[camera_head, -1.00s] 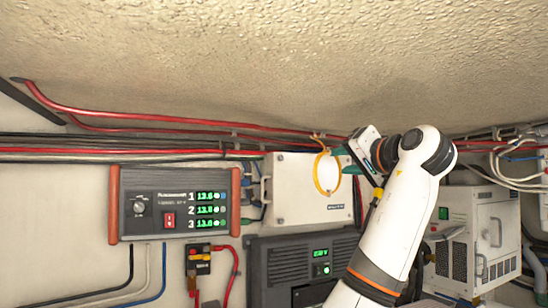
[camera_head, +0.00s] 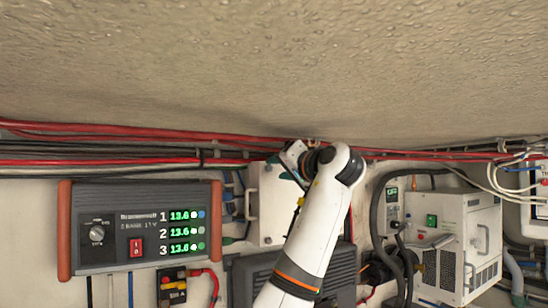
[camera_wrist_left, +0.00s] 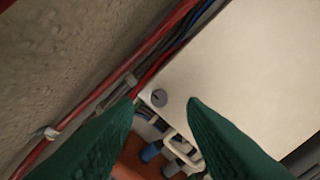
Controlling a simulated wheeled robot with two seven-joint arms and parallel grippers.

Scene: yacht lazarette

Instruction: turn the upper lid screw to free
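The white box (camera_head: 270,212) hangs on the wall, partly hidden behind my left arm in the head view. Its pale lid (camera_wrist_left: 240,65) fills the right of the left wrist view. A grey slotted screw (camera_wrist_left: 159,97) sits at a corner of the lid, by the cables. My left gripper (camera_wrist_left: 160,102) is open, its two green fingers apart on either side of the screw in the picture. The gap in depth between fingertips and screw cannot be told. In the head view my left gripper (camera_head: 283,165) is at the box's upper part, its fingertips mostly hidden. My right gripper is not in view.
Red and black cables (camera_head: 110,145) run along the wall above the box, close to the gripper. A display panel (camera_head: 138,255) is at left, a dark unit (camera_head: 250,280) below, and a white vented unit (camera_head: 455,245) at right. A textured ceiling (camera_head: 270,70) is overhead.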

